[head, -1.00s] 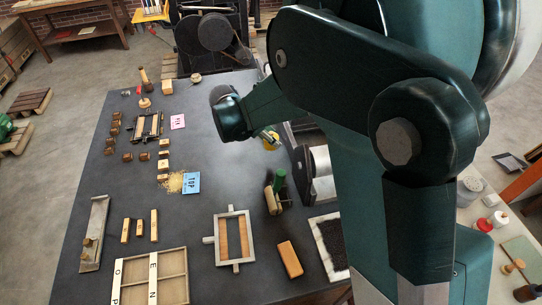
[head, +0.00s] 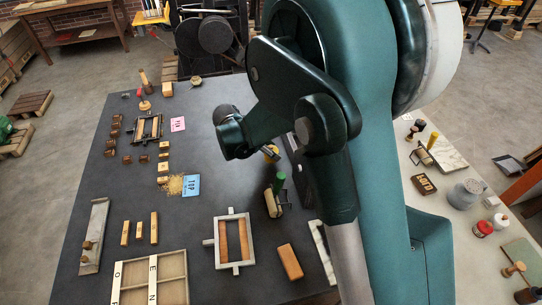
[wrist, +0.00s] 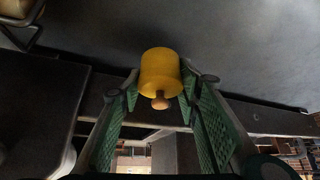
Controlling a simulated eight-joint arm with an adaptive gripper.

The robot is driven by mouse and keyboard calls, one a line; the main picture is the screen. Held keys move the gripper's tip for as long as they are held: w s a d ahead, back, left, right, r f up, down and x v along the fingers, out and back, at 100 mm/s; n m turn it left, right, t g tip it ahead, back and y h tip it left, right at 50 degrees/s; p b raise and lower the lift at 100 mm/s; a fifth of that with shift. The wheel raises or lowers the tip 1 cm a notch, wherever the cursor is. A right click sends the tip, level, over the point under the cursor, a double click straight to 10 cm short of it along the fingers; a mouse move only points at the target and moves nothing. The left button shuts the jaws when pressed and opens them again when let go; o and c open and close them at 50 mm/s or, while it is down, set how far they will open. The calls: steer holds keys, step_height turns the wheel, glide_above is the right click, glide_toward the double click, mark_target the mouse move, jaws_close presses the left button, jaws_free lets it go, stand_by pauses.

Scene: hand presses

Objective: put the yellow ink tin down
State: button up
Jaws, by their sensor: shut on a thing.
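The yellow ink tin (wrist: 160,70) is a short yellow cylinder with a small wooden knob (wrist: 161,103) on the end facing the wrist camera. My gripper (wrist: 160,88) is shut on it, with green-padded fingers on both sides.
A green-handled roller (head: 275,195) stands just in front of the tin. A grey frame (head: 234,240) and a wooden block (head: 290,262) lie nearer the camera. A blue card (head: 191,185) lies to the left. The dark tabletop between card and tin is clear. My arm hides the table's right part.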

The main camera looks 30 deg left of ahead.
steer(key=shift+f, duration=1.25)
steer(key=shift+f, duration=0.2)
steer(key=o, duration=1)
steer(key=shift+r, duration=0.25)
steer(key=v, duration=1.2)
steer(key=shift+w+d, duration=0.1)
